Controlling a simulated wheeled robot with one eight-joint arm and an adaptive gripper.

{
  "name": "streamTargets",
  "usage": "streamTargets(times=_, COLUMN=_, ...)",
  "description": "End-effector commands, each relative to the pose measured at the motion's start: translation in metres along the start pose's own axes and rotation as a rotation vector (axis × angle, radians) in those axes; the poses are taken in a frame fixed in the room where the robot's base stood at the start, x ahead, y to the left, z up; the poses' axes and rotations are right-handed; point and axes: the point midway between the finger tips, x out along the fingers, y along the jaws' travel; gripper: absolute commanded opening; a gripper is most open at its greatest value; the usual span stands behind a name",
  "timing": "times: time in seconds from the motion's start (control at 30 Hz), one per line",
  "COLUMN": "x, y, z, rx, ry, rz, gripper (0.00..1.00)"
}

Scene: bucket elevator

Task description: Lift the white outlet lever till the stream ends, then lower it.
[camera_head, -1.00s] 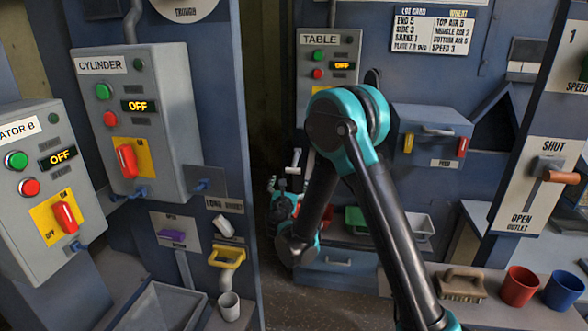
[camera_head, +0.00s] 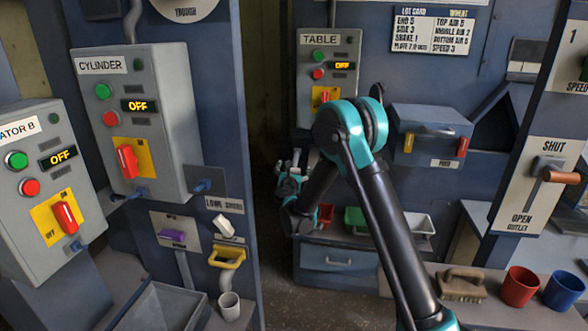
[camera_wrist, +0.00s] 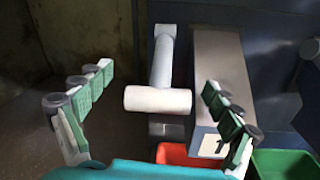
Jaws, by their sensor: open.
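A white T-shaped lever (camera_wrist: 158,99) stands between my spread fingers in the wrist view. Its crossbar is nearest the camera and its stem runs back toward the top. My gripper (camera_wrist: 158,80) is open, with one finger to each side of the crossbar and visible gaps. In the head view my gripper (camera_head: 288,172) is small, at the dark gap left of the table bench, partly behind my arm. I cannot clearly make out this lever there. No stream can be made out.
A grey box-shaped part (camera_wrist: 222,85) is close to the right of the lever. A red bin (camera_wrist: 185,154) and a green bin (camera_wrist: 285,163) lie below. The bench drawer (camera_head: 340,260), a brush (camera_head: 462,284) and red (camera_head: 520,287) and blue (camera_head: 563,291) cups show in the head view.

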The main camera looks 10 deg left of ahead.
Motion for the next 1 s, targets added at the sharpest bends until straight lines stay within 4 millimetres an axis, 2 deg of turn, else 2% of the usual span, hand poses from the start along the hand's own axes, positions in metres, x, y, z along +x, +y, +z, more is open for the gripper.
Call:
streamTargets(times=0.1, x=-0.0002, y=-0.0001, z=-0.0001, rx=0.000, ry=0.000, rz=0.000, gripper=0.91)
streamTargets(times=0.7, x=-0.0004, y=-0.0003, z=-0.0001, rx=0.000, ry=0.000, rz=-0.001, gripper=0.17)
streamTargets(times=1.0, x=-0.0004, y=-0.0004, z=0.0000, rx=0.000, ry=0.001, rz=-0.001, gripper=0.15)
